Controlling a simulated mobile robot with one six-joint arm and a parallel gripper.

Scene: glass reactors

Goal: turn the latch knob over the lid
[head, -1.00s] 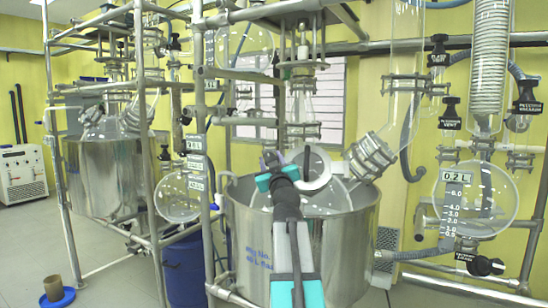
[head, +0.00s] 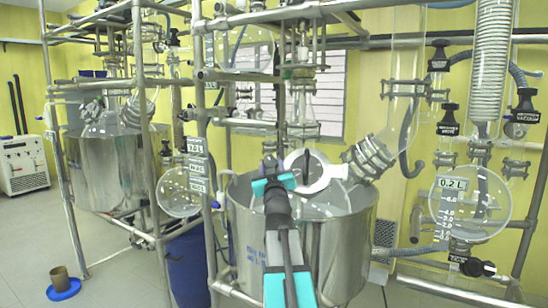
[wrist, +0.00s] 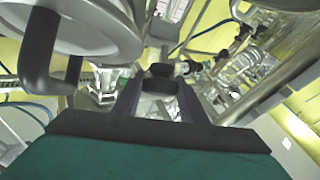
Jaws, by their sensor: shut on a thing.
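The latch knob (wrist: 161,82) is a small dark block between the two fingers of my gripper (wrist: 160,96) in the wrist view. The gripper is shut on it. In the head view my gripper (head: 271,168) is above the steel vessel, just left of the round white lid (head: 328,178); the knob is too small to make out there. The lid's pale underside or rim (wrist: 95,28) fills the upper left of the wrist view, with a dark curved handle (wrist: 38,55) on it. The glass under the lid is partly hidden by my arm.
The steel vessel (head: 345,245) stands inside a pipe frame (head: 202,120). A jointed glass neck (head: 368,158) is close to the right of the lid. A round glass flask (head: 470,203) hangs farther right. A blue drum (head: 187,265) stands at lower left.

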